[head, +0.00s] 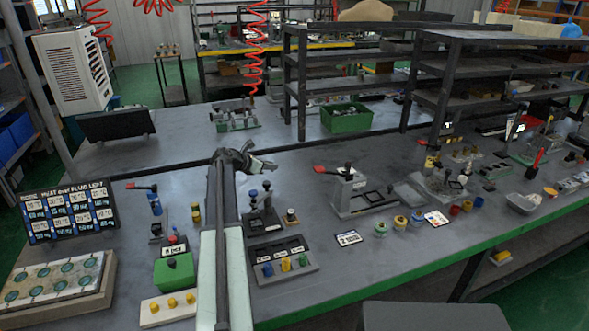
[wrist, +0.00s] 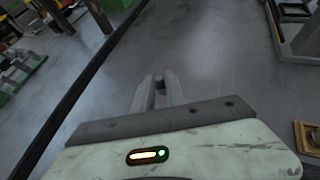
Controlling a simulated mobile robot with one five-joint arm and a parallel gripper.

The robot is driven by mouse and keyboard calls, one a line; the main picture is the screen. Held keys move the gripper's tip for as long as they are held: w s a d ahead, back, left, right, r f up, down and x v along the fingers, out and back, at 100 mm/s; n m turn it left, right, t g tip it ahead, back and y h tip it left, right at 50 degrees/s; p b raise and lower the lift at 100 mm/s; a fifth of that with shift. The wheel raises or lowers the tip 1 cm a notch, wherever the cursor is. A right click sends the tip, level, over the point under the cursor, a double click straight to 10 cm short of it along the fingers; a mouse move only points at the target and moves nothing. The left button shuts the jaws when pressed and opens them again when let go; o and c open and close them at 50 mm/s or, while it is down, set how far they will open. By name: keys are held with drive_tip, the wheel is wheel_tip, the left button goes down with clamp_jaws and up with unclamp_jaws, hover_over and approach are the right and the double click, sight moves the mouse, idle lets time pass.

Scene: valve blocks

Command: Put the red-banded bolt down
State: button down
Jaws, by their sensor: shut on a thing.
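My gripper (head: 262,160) is held out over the bare grey bench top, at the far end of my arm in the head view. In the wrist view its two pale fingers (wrist: 158,92) are nearly together. They are shut on a small grey piece, the bolt (wrist: 159,80), which shows only a little between the fingertips. Its red band cannot be made out in either view. The bench (wrist: 205,60) lies beyond the fingertips; I cannot tell how high above it the bolt is.
A black clamp fixture (head: 262,215) and a tray with coloured pegs (head: 284,265) stand right of my arm. A red-handled fixture (head: 350,190) is farther right. A green bin (head: 346,118) and dark shelves (head: 345,62) stand behind. The bench around my gripper is clear.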

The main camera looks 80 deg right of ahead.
wheel_tip(320, 180, up, 4)
drive_tip(key=p, duration=0.3)
hover_over(275, 177)
drive_tip(key=shift+m+g, duration=0.3)
wheel_tip(275, 177, down, 11)
drive_tip(key=b, duration=1)
drive_tip(key=shift+w+r+b, duration=0.1)
drive_tip(key=shift+r+b, duration=0.05)
drive_tip(key=shift+b, duration=0.2)
drive_tip(key=shift+r, duration=0.25)
drive_tip(key=shift+f, duration=0.15)
drive_tip(key=c, duration=1.4)
unclamp_jaws()
drive_tip(key=shift+o, duration=0.2)
